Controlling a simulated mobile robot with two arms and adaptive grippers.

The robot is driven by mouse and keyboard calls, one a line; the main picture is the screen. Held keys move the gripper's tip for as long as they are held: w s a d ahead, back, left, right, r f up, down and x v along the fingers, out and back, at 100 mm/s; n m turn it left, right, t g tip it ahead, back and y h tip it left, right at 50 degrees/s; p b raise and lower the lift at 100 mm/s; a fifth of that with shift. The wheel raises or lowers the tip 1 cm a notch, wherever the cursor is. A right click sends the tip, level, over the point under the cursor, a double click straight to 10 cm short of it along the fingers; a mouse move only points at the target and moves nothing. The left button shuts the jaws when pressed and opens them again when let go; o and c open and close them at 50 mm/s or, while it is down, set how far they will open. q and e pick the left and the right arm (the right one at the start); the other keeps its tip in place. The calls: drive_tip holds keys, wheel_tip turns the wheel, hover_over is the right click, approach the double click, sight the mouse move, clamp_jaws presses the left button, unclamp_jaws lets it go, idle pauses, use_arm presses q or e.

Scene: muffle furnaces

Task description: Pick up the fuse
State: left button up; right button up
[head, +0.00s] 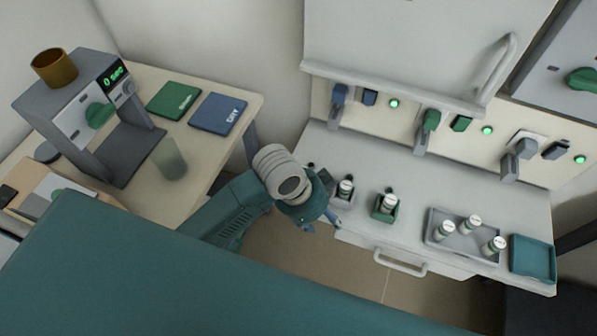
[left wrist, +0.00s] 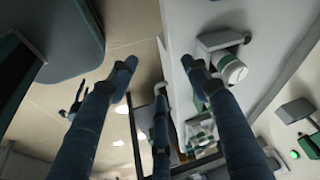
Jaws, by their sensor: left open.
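Several white fuses with green bands stand on the white counter. One fuse (head: 346,187) stands in a grey holder (head: 341,197) near the counter's left end. Another fuse (head: 389,202) stands in a green holder (head: 384,214). Several more, one of them this fuse (head: 445,229), stand in a grey tray (head: 462,242). My left gripper (head: 318,222) is open and empty at the counter's left front edge, left of the grey holder. In the left wrist view, the nearest fuse (left wrist: 232,68) is just right of the open fingers (left wrist: 160,80), apart from them. A small dark shape at left there may be my right gripper.
An empty teal tray (head: 532,258) sits at the counter's right end. A drawer handle (head: 400,264) juts from the counter front. Switches and green lights (head: 487,130) line the wall panel behind. The left table holds a grey machine (head: 75,125) and a translucent cup (head: 168,160).

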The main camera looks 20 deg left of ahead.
use_arm(q)
drive_tip(key=w+a+r+m+y, duration=0.1)
drive_tip(key=w+a+r+m, duration=0.1)
drive_tip(key=w+m, duration=0.1)
drive_tip(key=w+a+r+m+g+y, duration=0.1)
drive_tip(key=w+a+r+m, duration=0.1)
drive_tip(key=w+a+m, duration=0.1)
drive_tip(key=w+a+r+m+g+y, duration=0.1)
drive_tip(key=w+a+r+m, duration=0.2)
drive_tip(key=w+m, duration=0.2)
drive_tip(key=shift+r+y, duration=0.1)
drive_tip(key=shift+y, duration=0.2)
drive_tip(key=shift+a+m, duration=0.15)
drive_tip(key=shift+m, duration=0.15)
drive_tip(key=shift+w+a+f+p, duration=0.1)
drive_tip(key=shift+f+p, duration=0.25)
drive_tip(key=shift+f, duration=1.5)
drive_tip(key=shift+w+a+f+p, duration=0.1)
drive_tip(key=shift+f+p, duration=0.2)
drive_tip(key=shift+f, duration=1.5)
drive_tip(key=shift+c, duration=0.2)
clamp_jaws()
